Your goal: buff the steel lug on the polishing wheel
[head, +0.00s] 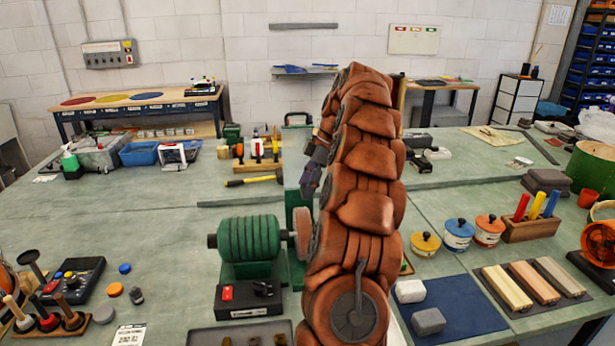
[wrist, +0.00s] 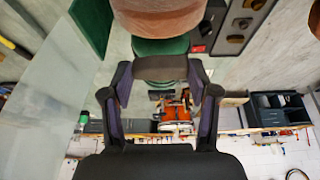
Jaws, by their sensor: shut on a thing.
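The polishing wheel (head: 302,232) is a pinkish-brown disc on the right end of the green ribbed motor (head: 248,238), partly hidden by my arm. In the wrist view the wheel (wrist: 160,18) fills the top middle. My gripper (head: 312,168) is above and behind the wheel in the head view, partly hidden by my arm. In the wrist view its fingers are shut on a dark grey-brown bar, the steel lug (wrist: 160,68), spanning between the fingertips. A gap shows between lug and wheel in that view. I cannot tell the lug's finish.
The motor's base has a switch box (head: 248,297) in front. A tray (head: 240,335) of small parts lies at the front edge. Pots (head: 458,235), a blue mat (head: 455,307) and bars (head: 535,282) stand to the right. A yellow-handled hammer (head: 252,181) lies behind the motor.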

